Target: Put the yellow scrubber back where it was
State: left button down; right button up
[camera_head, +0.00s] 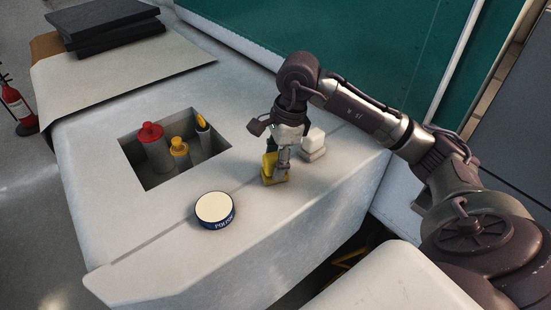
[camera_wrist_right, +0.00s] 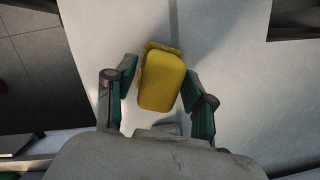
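The yellow scrubber (camera_head: 272,173) stands on the white surface, right of the recessed bin. My right gripper (camera_head: 278,155) is over it, pointing down, and partly hides it. In the right wrist view the scrubber (camera_wrist_right: 162,82) lies between the two fingers of the right gripper (camera_wrist_right: 160,72), slightly tilted. The fingers are spread on either side of it, with a narrow gap at the left finger. Contact at the right finger is hard to tell. My left gripper is not in view.
A recessed bin (camera_head: 128,150) holds red-topped and yellow-topped bottles and a yellow-tipped tool. A round polish tin (camera_head: 215,208) stands in front. A white block (camera_head: 313,143) is just behind the gripper. Dark flat slabs (camera_head: 105,25) lie at the back left.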

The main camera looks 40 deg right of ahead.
aim_at(277, 154)
jog(key=shift+d+r+b, duration=0.1)
jog(key=shift+r+b, duration=0.2)
jog(key=shift+r, duration=0.2)
jog(key=b+v, duration=0.2)
jog(key=v, duration=0.9)
